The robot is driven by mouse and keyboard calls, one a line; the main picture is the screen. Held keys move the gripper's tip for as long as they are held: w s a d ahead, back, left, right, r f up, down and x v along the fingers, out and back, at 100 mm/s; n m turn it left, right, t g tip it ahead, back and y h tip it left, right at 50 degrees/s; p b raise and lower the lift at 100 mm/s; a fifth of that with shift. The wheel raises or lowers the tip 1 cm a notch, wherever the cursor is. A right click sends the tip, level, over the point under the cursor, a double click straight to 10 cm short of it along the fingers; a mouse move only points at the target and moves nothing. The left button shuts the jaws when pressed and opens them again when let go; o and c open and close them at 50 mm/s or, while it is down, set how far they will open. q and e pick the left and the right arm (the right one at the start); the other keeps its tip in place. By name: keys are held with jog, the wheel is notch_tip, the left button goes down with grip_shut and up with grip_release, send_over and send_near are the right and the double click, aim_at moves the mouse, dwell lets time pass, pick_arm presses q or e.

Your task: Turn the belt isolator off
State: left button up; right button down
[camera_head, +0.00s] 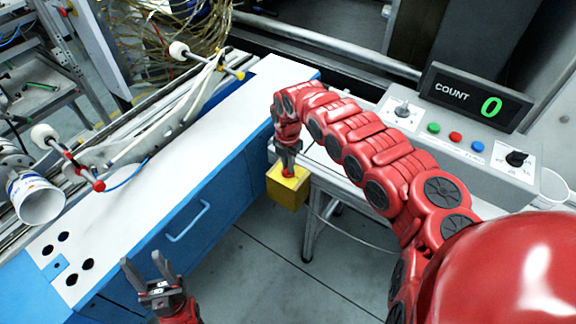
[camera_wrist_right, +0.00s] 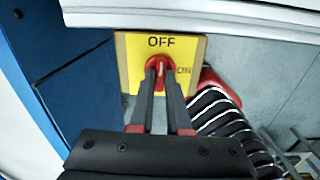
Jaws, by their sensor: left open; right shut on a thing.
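The belt isolator is a yellow box (camera_head: 287,190) on the end of the white table, beside the blue cabinet. In the right wrist view its yellow face (camera_wrist_right: 135,75) reads OFF at the top and ON at the right. My right gripper (camera_head: 288,170) reaches down to it and is shut on its red knob (camera_wrist_right: 159,66). The fingers partly hide the knob; a pale mark on it looks roughly upright, towards OFF. My left gripper (camera_head: 145,262) is open and empty, low in the head view, apart from the isolator.
A grey control box (camera_head: 450,150) with a dial, coloured buttons and a black knob stands at the right. Its display (camera_head: 475,98) reads COUNT 0. The blue cabinet (camera_head: 190,215) with a white top lies left of the isolator. Open floor (camera_head: 260,275) lies below.

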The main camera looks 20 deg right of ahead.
jog(key=shift+n, duration=0.3)
dwell(0.4)
jog(key=c, duration=0.9)
grip_release()
jog(key=shift+r, duration=0.1)
notch_tip(320, 180, up, 17)
jog(key=b, duration=0.3)
jog(key=shift+r, duration=0.1)
jog(key=shift+w, duration=0.1)
